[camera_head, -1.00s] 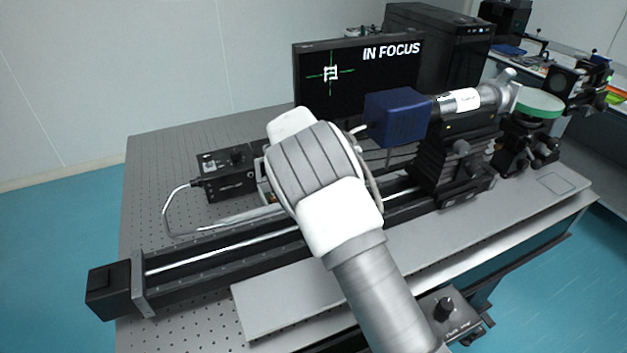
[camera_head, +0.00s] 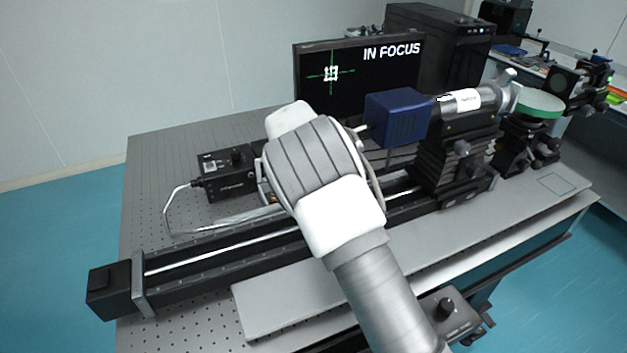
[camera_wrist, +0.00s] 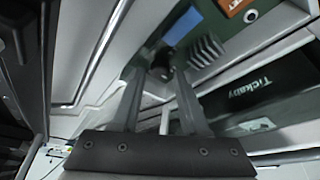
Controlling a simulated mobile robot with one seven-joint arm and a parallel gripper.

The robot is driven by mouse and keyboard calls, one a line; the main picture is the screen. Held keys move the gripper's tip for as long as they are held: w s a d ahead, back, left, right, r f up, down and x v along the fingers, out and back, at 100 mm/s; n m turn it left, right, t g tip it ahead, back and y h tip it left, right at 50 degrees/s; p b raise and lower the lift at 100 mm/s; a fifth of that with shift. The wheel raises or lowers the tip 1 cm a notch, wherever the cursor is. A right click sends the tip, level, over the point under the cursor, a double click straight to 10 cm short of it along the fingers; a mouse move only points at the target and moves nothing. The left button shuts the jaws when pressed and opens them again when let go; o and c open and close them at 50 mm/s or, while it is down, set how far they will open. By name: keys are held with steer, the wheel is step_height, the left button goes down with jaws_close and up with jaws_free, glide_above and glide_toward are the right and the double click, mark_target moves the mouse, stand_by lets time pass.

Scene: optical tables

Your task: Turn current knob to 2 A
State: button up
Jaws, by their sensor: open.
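In the wrist view my gripper (camera_wrist: 160,74) is open, with its two fingers apart. A dark, rounded knob-like part (camera_wrist: 161,65) shows between or just beyond the fingertips. I cannot tell whether the fingers touch it. It seems to belong to a device with a blue patch (camera_wrist: 184,25), perhaps its display, and a ribbed part (camera_wrist: 207,50). No current reading or scale is legible. In the head view my wrist and forearm hide the gripper and most of what lies behind them.
Another knobbed box (camera_head: 447,312) is at the table's front edge. A long black rail (camera_head: 225,259) crosses the perforated table (camera_head: 165,150).

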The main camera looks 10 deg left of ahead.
steer(key=v, duration=1.5)
steer(key=shift+s+r, duration=0.15)
steer(key=shift+r, duration=0.2)
steer(key=shift+a, duration=0.1)
